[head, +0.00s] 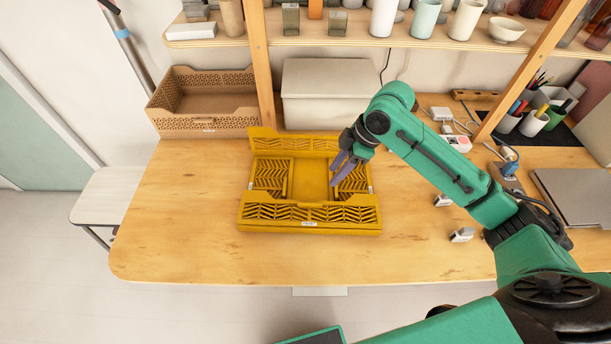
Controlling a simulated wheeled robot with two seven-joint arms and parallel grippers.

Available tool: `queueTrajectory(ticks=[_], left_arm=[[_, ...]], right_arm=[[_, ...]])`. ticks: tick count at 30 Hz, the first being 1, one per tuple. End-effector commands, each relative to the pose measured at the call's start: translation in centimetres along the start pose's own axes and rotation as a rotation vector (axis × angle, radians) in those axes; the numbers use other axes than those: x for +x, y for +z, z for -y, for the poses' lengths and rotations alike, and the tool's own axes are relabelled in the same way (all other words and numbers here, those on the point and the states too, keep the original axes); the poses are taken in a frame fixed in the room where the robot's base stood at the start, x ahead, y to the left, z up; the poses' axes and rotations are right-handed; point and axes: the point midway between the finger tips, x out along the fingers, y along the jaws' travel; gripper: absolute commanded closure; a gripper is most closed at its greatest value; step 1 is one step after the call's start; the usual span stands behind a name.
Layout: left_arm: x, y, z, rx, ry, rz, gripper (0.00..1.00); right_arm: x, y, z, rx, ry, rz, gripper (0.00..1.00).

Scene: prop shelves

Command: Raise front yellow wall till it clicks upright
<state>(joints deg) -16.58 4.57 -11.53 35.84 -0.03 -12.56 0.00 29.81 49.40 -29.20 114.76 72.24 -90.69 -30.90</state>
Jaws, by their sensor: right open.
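The yellow folding crate (316,180) sits on the wooden table in the head view. Its front wall (265,213) shows a lattice face with a small white label and looks raised; I cannot tell whether it is fully upright or latched. The back wall (300,142) stands up. The left side panel (268,176) and right side panel lie folded inward over the floor. My right gripper (342,170) is open, with purple fingers pointing down over the right part of the crate, behind the front wall. It hides part of the right panel. My left gripper is not in view.
A brown crate (203,100) and a grey lidded box (328,92) stand behind the yellow crate. A shelf (400,40) with cups hangs above. Pen cups (533,121) and a laptop (582,193) are at the right. Table in front and left is clear.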

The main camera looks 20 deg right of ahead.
Motion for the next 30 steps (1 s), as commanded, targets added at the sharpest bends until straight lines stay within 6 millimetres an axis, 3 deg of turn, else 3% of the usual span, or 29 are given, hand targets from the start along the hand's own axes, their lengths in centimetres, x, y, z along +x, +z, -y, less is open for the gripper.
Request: queueTrajectory(ticks=[5,12,14,17,21,25,30], left_arm=[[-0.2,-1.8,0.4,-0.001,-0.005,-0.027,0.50],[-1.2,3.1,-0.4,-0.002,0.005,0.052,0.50],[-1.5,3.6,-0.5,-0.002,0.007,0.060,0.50],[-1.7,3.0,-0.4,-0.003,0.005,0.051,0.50],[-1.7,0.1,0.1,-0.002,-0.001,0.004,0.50],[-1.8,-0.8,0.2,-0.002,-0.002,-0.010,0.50],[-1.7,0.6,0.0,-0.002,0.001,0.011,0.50]], right_arm=[[0.9,0.0,0.0,-0.002,-0.008,-0.002,0.57],[6.7,-0.1,0.1,0.000,-0.009,-0.003,0.57],[8.4,-0.1,0.1,-0.001,-0.009,-0.003,0.57],[10.9,-0.1,0.1,-0.001,-0.007,-0.001,0.57],[13.4,0.0,0.0,-0.001,-0.005,-0.001,0.57],[14.3,0.0,0.0,-0.003,-0.002,-0.001,0.57],[14.4,0.0,0.0,-0.004,-0.002,-0.001,0.57]])
